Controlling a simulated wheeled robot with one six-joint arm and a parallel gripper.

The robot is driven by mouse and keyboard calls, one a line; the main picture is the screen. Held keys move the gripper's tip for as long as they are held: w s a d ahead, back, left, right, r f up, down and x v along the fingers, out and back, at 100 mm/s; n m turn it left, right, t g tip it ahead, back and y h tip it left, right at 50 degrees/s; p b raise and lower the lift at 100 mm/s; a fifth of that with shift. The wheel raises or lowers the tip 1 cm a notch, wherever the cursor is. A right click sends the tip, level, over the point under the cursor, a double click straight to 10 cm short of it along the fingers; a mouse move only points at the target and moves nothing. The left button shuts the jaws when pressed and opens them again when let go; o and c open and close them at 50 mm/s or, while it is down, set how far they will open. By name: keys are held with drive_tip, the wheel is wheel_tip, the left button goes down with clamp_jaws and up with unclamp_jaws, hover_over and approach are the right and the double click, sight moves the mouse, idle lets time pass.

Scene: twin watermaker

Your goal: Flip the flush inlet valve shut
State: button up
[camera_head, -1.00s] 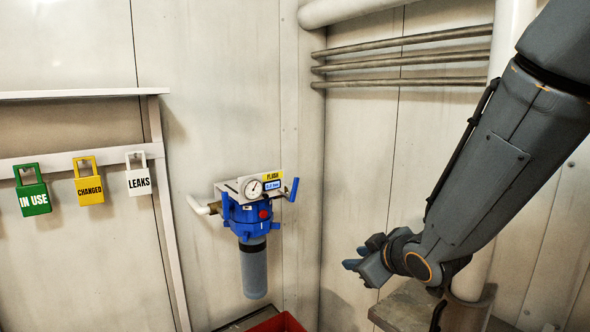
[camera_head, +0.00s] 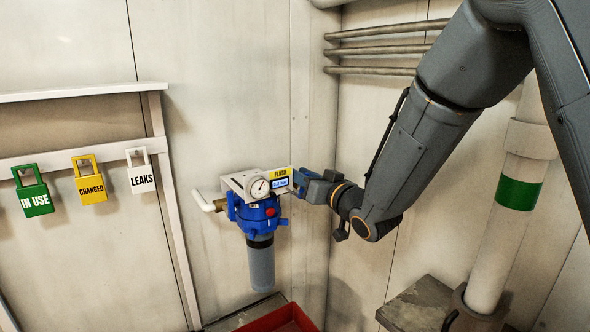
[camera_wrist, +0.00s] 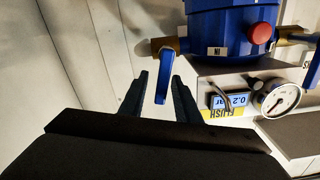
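The blue filter unit (camera_head: 258,212) hangs on the wall in the head view, with a round gauge (camera_head: 260,187) and a yellow FLUSH label (camera_head: 279,173). In the wrist view the flush inlet valve's blue lever (camera_wrist: 161,84) stands out from a brass fitting (camera_wrist: 160,46). My gripper (camera_wrist: 160,76) is open, with one dark finger on each side of the lever and a gap showing on both sides. In the head view my gripper (camera_head: 302,183) is at the unit's right side and mostly hides this lever.
A second blue lever (camera_head: 231,206) is on the unit's left side, also at the right edge of the wrist view (camera_wrist: 313,66). A red bin (camera_head: 280,318) lies below. Padlock tags hang on a rail (camera_head: 75,156) at left. A green-banded pipe (camera_head: 518,195) stands at right.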

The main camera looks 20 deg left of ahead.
drive_tip(key=shift+w+a, duration=0.45)
drive_tip(key=shift+a, duration=0.05)
clamp_jaws()
drive_tip(key=shift+s+a+f+n+b, duration=0.1)
drive_tip(key=shift+s+a+n+b, duration=0.15)
drive_tip(key=shift+n+b, duration=0.55)
drive_tip(key=shift+s+a+n+b, duration=0.25)
drive_tip(key=shift+n+b, duration=0.55)
drive_tip(key=shift+b, duration=0.2)
unclamp_jaws()
